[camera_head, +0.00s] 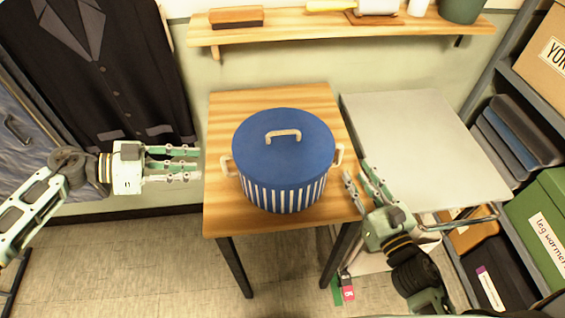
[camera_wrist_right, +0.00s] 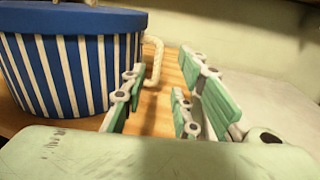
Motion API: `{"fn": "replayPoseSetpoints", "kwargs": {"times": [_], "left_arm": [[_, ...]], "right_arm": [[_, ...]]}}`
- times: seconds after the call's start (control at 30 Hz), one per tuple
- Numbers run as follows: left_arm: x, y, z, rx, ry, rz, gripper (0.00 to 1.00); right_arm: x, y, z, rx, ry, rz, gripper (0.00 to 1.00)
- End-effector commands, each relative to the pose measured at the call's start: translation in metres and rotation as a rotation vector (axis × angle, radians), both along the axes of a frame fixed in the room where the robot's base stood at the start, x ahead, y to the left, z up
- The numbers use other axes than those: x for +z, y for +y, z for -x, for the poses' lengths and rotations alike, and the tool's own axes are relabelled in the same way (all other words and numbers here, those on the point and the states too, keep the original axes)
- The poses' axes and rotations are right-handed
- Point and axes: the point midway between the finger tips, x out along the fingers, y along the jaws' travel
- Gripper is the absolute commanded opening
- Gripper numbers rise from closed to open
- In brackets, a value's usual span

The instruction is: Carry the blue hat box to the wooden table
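The blue hat box (camera_head: 283,158) has a blue lid, a cream top handle, striped blue and white sides and cream side handles. It stands upright on the wooden table (camera_head: 225,107), near its middle. My left gripper (camera_head: 198,164) is open and empty, left of the table and apart from the box. My right gripper (camera_head: 357,178) is open and empty by the table's right edge, apart from the box's right handle. In the right wrist view the box (camera_wrist_right: 75,75) and one rope-like handle (camera_wrist_right: 154,60) show left of and beyond the open fingers (camera_wrist_right: 165,90).
A grey table (camera_head: 425,140) stands close on the right. A wooden shelf (camera_head: 290,31) hangs on the wall behind. A dark suit (camera_head: 105,70) hangs at the left. Shelving with boxes, including a green one (camera_head: 540,225), stands at the right. Floor shows in front.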

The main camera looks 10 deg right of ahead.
Motion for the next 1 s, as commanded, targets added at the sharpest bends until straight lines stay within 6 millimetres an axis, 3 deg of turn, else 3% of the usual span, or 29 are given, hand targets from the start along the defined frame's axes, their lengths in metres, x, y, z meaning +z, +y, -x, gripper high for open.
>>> {"fn": "replayPoseSetpoints", "kwargs": {"times": [0.1, 0.27, 1.0], "left_arm": [[0.0, 0.0, 0.0, 0.0, 0.0, 0.0, 0.28], [0.0, 0.0, 0.0, 0.0, 0.0, 0.0, 0.28], [0.002, 0.004, 0.001, 0.001, 0.001, 0.0, 0.27]], "right_arm": [[-0.001, -0.003, 0.017, -0.001, 0.0, -0.002, 0.28], [0.0, -0.005, 0.027, 0.0, -0.001, 0.001, 0.28], [0.002, -0.005, 0.028, 0.001, -0.001, 0.001, 0.28]]}}
